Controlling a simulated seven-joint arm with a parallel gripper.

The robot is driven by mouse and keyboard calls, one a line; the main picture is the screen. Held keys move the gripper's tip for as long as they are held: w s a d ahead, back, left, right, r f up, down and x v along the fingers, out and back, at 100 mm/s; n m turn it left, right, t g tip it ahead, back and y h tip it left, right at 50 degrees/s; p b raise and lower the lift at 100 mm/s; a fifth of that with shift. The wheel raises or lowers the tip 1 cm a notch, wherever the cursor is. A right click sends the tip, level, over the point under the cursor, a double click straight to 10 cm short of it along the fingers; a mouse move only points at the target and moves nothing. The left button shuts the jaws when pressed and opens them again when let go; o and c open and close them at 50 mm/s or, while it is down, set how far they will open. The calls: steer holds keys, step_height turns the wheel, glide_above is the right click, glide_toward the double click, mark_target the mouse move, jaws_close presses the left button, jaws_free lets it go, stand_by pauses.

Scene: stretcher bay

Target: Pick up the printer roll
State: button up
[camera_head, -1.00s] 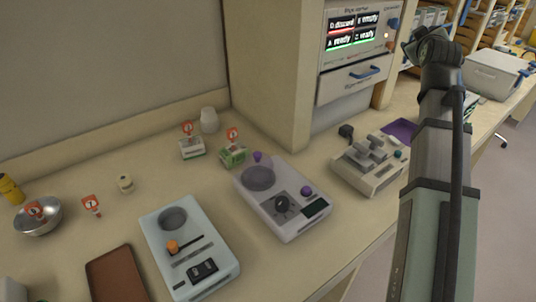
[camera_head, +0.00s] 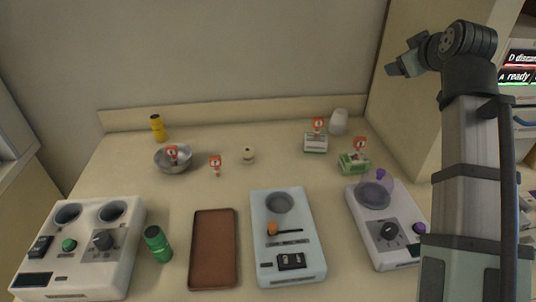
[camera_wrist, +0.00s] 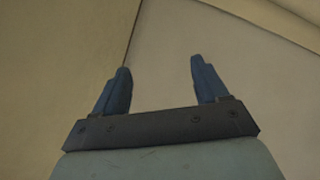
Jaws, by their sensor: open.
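A small cream roll with a dark centre, which looks like the printer roll (camera_head: 248,154), stands on the counter near the back, right of the metal bowl. My gripper (camera_head: 391,69) is raised at the upper right in the head view, well above and to the right of the roll. In the wrist view my gripper (camera_wrist: 160,80) is open, with two blue fingers apart and nothing between them. The roll does not show in the wrist view, only plain beige surfaces.
Devices line the front: left (camera_head: 83,247), middle (camera_head: 286,235) and right (camera_head: 386,226). The counter around the roll is clear.

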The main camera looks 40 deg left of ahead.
steer(key=s+a+f+n+g+h, duration=0.1)
steer(key=s+a+f+g, duration=0.3)
steer(key=a, duration=0.6)
steer(key=a+f+n+g+h, duration=0.1)
steer(key=a+f+n+g, duration=0.1)
steer(key=a+f, duration=0.55)
steer(key=n+g+h, duration=0.3)
steer(key=g+h, duration=0.1)
steer(key=h, duration=0.1)
glide_above(247, 149)
step_height(247, 149, down, 10)
steer(key=f, duration=0.7)
steer(key=shift+d+f, duration=0.15)
steer(key=shift+d, duration=0.25)
steer(key=shift+a+f, duration=0.2)
steer(key=shift+f, duration=2.55)
steer(key=c, duration=1.1)
steer(key=shift+c, duration=0.2)
steer(key=shift+r, duration=0.15)
